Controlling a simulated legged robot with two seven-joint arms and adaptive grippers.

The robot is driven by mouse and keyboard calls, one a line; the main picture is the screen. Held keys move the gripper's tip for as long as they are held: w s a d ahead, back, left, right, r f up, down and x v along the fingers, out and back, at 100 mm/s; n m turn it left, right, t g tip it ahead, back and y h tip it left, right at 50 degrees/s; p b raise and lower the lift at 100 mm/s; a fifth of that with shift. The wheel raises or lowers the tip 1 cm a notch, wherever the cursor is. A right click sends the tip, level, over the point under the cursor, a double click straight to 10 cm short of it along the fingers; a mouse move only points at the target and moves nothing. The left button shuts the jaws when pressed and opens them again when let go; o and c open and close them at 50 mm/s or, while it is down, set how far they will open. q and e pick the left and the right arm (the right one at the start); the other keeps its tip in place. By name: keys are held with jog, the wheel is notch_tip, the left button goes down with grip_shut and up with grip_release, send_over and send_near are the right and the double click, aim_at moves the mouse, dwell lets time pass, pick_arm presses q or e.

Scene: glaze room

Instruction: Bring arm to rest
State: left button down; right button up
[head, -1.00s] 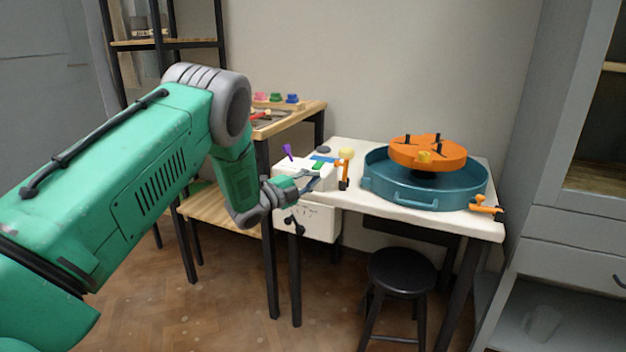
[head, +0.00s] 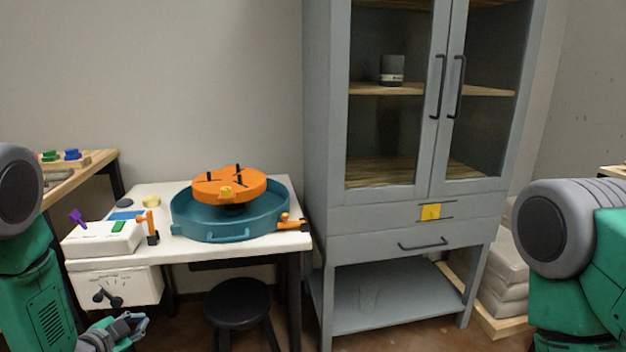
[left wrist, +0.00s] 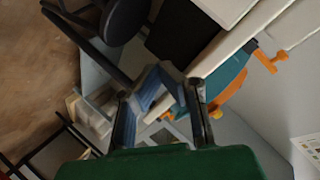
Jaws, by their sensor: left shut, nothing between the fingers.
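My left arm (head: 36,290) comes in at the left edge of the head view and is bent downward. Its gripper (head: 132,326) is low in front of the white table (head: 170,190), below the control box. It is shut with nothing held. In the left wrist view the two fingers of this gripper (left wrist: 160,95) point away from the camera, with the table edge and the teal basin beyond. My right arm (head: 590,265) shows at the right edge of the head view; its gripper is out of the picture.
A teal basin (head: 215,232) with an orange wheel head (head: 228,186) stands on the table. A white control box (head: 103,240) is at its left end. A black stool (head: 238,300) stands below. A grey cabinet (head: 320,200) stands to the right, with stacked bags (head: 505,270) beside it.

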pick_arm(q)
jog(key=s+d+f+n+g+p, duration=0.1)
jog(key=s+d+n+g+p, duration=0.1)
jog(key=s, duration=1)
jog(key=s+d+f+n+g+p, duration=0.1)
jog(key=s+d+n+g, duration=0.3)
jog(key=s, duration=0.9)
jog(key=s+d+f+n+g+y+p, duration=0.1)
jog(key=s+d+g, duration=0.5)
jog(key=s, duration=0.7)
jog(key=shift+s+f+n+p, duration=0.15)
jog(key=shift+f+n+p, duration=0.65)
jog(key=shift+f+n, duration=0.25)
pick_arm(e)
notch_tip(320, 180, up, 7)
jog(key=shift+f, duration=0.2)
pick_arm(q)
jog(key=shift+r, duration=0.1)
pick_arm(e)
jog(key=shift+d, duration=0.1)
